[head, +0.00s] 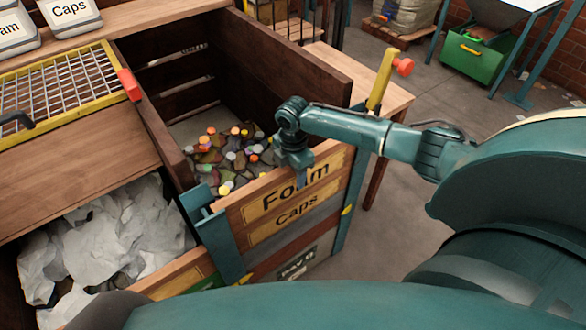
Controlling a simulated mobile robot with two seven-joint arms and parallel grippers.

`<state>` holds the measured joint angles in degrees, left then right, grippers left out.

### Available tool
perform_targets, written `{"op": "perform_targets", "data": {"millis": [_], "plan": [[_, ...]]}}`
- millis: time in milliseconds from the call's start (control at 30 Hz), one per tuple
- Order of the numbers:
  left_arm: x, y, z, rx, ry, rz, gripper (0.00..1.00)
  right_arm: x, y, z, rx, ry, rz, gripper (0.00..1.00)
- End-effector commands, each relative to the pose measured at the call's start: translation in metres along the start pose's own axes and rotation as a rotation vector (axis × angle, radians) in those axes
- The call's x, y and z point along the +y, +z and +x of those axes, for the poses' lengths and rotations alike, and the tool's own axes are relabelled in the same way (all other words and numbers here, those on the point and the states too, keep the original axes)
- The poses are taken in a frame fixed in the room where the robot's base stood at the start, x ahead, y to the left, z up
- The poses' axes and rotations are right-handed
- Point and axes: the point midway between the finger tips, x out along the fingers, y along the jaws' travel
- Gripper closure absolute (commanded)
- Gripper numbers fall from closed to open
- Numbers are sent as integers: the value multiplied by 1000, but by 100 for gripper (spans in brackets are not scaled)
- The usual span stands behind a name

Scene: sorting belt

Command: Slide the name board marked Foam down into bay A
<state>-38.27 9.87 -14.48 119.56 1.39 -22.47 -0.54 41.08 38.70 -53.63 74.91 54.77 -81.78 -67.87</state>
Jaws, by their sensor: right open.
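The name board marked Foam (262,202) is at the top of the front of the wooden bay full of colored caps. It sits directly above a board marked Caps (297,213), between teal side posts. My right gripper (303,178) is open at the top edge of the Foam board, over the middle of its lettering. Its fingertips are partly hidden, and I cannot tell whether they touch the board. A second bay (165,283) at lower left holds crumpled white sheets; its front is mostly cut off. My left gripper is not in view.
A plate starting with BAY (297,262) is low on the caps bay; its letter is unclear. A yellow-framed mesh (62,88) lies at upper left by a red block (130,85). A yellow lever with a red knob (403,67) stands behind my right arm. Floor is open at right.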

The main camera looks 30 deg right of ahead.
Motion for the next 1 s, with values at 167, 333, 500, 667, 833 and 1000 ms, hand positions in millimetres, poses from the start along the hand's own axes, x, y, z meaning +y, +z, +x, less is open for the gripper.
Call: {"op": "perform_targets", "data": {"millis": [167, 333, 500, 667, 833, 1000], "plan": [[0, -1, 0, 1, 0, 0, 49, 0, 0, 0, 0, 0, 0, 57], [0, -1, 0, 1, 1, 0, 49, 0, 0, 0, 0, 0, 0, 71], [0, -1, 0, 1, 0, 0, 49, 0, 0, 0, 0, 0, 0, 85], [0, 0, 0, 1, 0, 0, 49, 0, 0, -1, 0, 0, 0, 98], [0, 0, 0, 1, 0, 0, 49, 0, 0, -1, 0, 0, 1, 100], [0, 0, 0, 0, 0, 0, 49, 0, 0, -1, 0, 0, 1, 100]]}}
